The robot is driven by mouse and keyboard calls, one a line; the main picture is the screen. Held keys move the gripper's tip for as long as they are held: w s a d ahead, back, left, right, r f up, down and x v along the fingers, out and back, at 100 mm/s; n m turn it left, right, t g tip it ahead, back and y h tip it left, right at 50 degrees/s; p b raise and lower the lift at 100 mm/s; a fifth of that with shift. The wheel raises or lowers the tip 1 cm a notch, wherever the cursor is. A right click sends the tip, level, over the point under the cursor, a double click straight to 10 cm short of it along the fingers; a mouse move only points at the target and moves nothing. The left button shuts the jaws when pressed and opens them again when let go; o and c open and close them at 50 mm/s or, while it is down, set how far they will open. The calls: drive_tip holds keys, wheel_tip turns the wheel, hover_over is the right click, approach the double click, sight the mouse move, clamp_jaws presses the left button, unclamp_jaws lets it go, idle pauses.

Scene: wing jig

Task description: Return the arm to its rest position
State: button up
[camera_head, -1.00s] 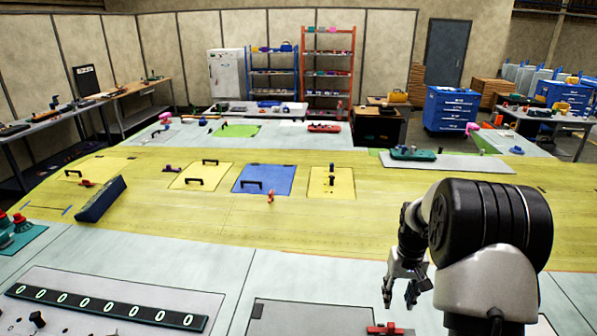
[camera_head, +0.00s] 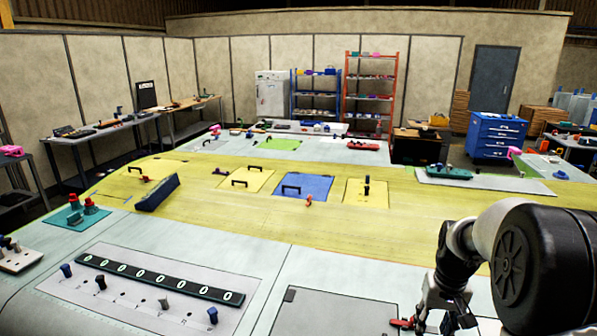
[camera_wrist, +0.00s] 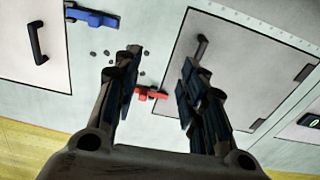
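My gripper (camera_head: 442,322) hangs at the lower right of the head view, over the near pale part of the wing. In the wrist view my gripper (camera_wrist: 158,88) has its two fingers well apart, with nothing between them. A small red clamp-like part (camera_wrist: 150,93) lies on the wing surface beyond the fingertips. The same red part (camera_head: 402,323) shows beside my gripper in the head view, partly hidden.
The wing (camera_head: 420,205) fills the foreground, with a blue panel (camera_head: 303,186) and several yellow panels. A dark blue block (camera_head: 157,193) and a numbered strip (camera_head: 160,279) lie left. A blue part (camera_wrist: 92,17) shows in the wrist view.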

drive_tip(key=s+a+r+n+t+b, duration=0.15)
drive_tip(key=s+a+r+b, duration=0.25)
drive_tip(key=s+a+b, duration=0.65)
drive_tip(key=s+a+f+t+b, duration=0.1)
drive_tip(key=s+a+f+b, duration=0.1)
drive_tip(key=s, duration=0.6)
drive_tip(key=s+a+f+t+b, duration=0.1)
drive_tip(key=s+a+f+b, duration=0.2)
drive_tip(key=s+f, duration=0.2)
drive_tip(key=s+n, duration=0.1)
drive_tip(key=s, duration=0.2)
drive_tip(key=shift+a+b, duration=0.35)
drive_tip(key=shift+b, duration=0.05)
drive_tip(key=shift+t, duration=0.25)
